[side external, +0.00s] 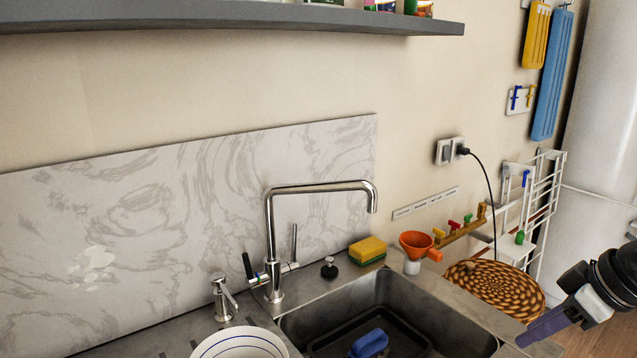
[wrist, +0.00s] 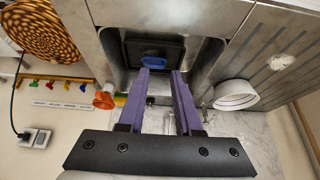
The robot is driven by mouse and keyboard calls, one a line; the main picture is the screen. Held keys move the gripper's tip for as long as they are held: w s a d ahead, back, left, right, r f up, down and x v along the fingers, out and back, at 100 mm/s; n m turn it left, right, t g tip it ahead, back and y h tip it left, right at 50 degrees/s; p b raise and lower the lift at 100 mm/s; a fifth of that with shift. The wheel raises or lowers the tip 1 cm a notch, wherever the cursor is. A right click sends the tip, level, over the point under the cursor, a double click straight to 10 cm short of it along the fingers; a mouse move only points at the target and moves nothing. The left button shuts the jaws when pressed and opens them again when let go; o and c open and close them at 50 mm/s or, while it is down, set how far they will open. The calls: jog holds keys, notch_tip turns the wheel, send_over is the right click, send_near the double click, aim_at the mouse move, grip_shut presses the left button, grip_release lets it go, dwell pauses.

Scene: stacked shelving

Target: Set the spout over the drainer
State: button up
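The chrome tap's spout (side external: 320,187) rises behind the sink (side external: 440,318) and reaches to the right in the side view, its tip over the sink side. A thin lever stands beside its base. The drainer (wrist: 268,62) is the ribbed metal surface on the right of the wrist view; only a bit of its grooves shows at the bottom left of the side view. My gripper (wrist: 160,74) has two purple fingers apart with nothing between them. In the side view it (side external: 538,330) is at the lower right, away from the tap. The tap is mostly hidden in the wrist view.
A white bowl (side external: 240,346) sits left of the sink. A black tray with a blue object (side external: 369,344) lies in the basin. A sponge (side external: 368,250), orange funnel (side external: 417,245) and woven round mat (side external: 495,288) are to the right. A shelf (side external: 230,15) hangs above.

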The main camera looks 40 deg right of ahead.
jog(key=o, duration=0.4)
jog(key=shift+s, duration=0.1)
jog(key=w+a+r+n, duration=0.1)
jog(key=w+r+n, duration=0.2)
jog(key=r, duration=0.5)
jog(key=w+r+n, duration=0.2)
jog(key=w+r, duration=0.1)
jog(key=r, duration=0.4)
jog(key=w+r+n+y, duration=0.1)
jog(key=w+r+n, duration=0.2)
jog(key=w+r, duration=0.7)
jog(key=n+g, duration=0.1)
jog(key=n, duration=0.1)
send_over(355, 181)
jog(key=s+d, duration=0.2)
jog(key=s, duration=0.3)
notch_tip(355, 181, down, 3)
jog(key=shift+y, duration=0.4)
jog(key=x, duration=1.4)
jog(key=shift+w+r, duration=0.15)
jog(key=shift+w, duration=0.05)
